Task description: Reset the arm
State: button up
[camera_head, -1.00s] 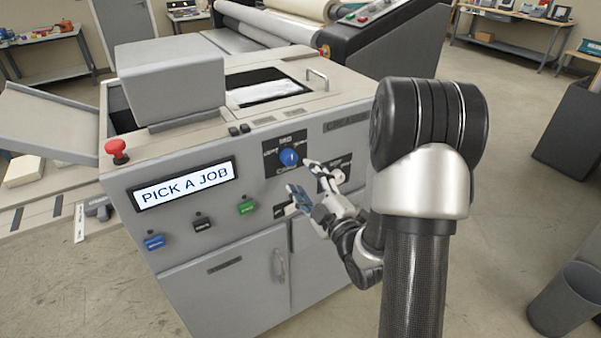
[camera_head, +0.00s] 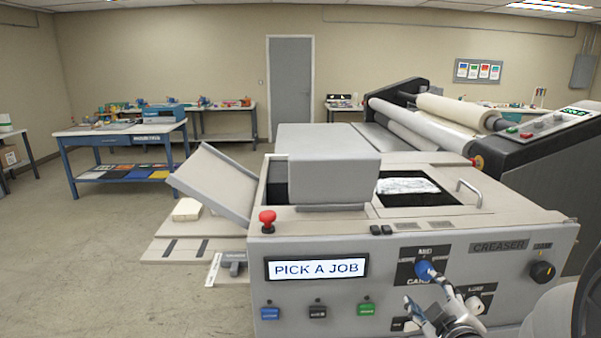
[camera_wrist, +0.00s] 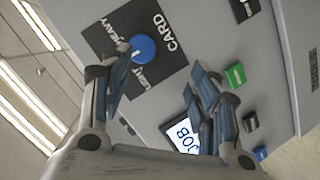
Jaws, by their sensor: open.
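My gripper (camera_head: 438,298) is in front of the creaser's front panel (camera_head: 387,262), at the lower right of the head view. In the wrist view my gripper (camera_wrist: 160,92) has its two fingers spread apart with nothing between them. The blue knob (camera_wrist: 143,48) is beside the left fingertip in that view, on a black plate marked LIGHT, HEAVY and CARD. The blue knob (camera_head: 424,270) also shows in the head view, close to the upper fingertip; I cannot tell whether they touch. The display (camera_head: 317,268) reads PICK A JOB.
Blue (camera_head: 270,312), black (camera_head: 318,311) and green (camera_head: 366,308) buttons sit below the display. A red mushroom button (camera_head: 267,217) stands on the machine's top left. A roll laminator (camera_head: 540,150) stands behind right. Open floor (camera_head: 70,270) lies left.

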jog(key=s+a+r+m+g, duration=0.1)
jog(key=s+a+m+g, duration=0.2)
jog(key=s, duration=0.6)
jog(key=s+a+r+m+g+y, duration=0.1)
jog(key=s+a+m+g, duration=0.1)
jog(key=s+a, duration=0.4)
jog(key=s+a+r+m+g, duration=0.1)
jog(key=s+a+m+g, duration=0.2)
jog(key=s, duration=0.9)
jog(key=shift+s+a+m+g+y, duration=0.25)
jog(key=shift+a+m+g+y, duration=0.05)
jog(key=shift+a+g, duration=0.65)
jog(key=shift+d+r, duration=0.1)
jog(key=shift+c, duration=0.6)
